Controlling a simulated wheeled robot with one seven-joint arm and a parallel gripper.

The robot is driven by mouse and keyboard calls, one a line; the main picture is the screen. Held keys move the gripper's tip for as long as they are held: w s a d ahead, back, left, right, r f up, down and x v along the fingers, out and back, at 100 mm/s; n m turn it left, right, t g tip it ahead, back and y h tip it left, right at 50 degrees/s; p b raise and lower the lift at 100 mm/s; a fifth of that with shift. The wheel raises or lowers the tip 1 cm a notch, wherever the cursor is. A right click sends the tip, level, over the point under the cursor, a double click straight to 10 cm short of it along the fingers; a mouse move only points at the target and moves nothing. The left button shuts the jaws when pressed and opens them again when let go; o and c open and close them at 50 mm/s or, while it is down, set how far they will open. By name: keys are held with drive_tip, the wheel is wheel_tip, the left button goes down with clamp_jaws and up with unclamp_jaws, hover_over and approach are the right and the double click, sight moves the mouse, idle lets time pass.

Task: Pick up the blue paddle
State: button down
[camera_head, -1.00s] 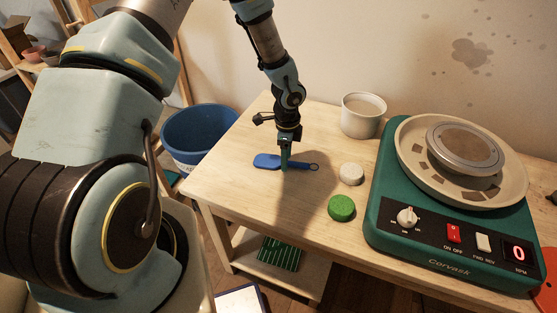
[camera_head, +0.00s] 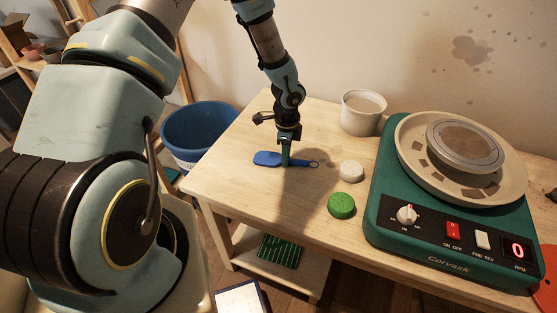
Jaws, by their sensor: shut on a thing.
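The blue paddle (camera_head: 267,158) lies flat on the wooden table, or very close to it, with its broad end to the left and a ring at the right end of its handle. My gripper (camera_head: 286,160) points straight down over the paddle's middle and is shut on it, where the broad end meets the handle. The fingers hide a small part of the paddle. I cannot tell whether there is a gap between the paddle and the table.
A white sponge (camera_head: 351,172) and a green one (camera_head: 341,205) lie right of the paddle. A white cup (camera_head: 362,113) stands behind them. A green pottery wheel (camera_head: 450,245) fills the table's right side. A blue bucket (camera_head: 199,135) stands left of the table.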

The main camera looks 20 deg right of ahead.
idle(0.3)
wheel_tip(320, 180, up, 10)
drive_tip(key=b, duration=0.1)
drive_tip(key=shift+b, duration=0.35)
idle(0.5)
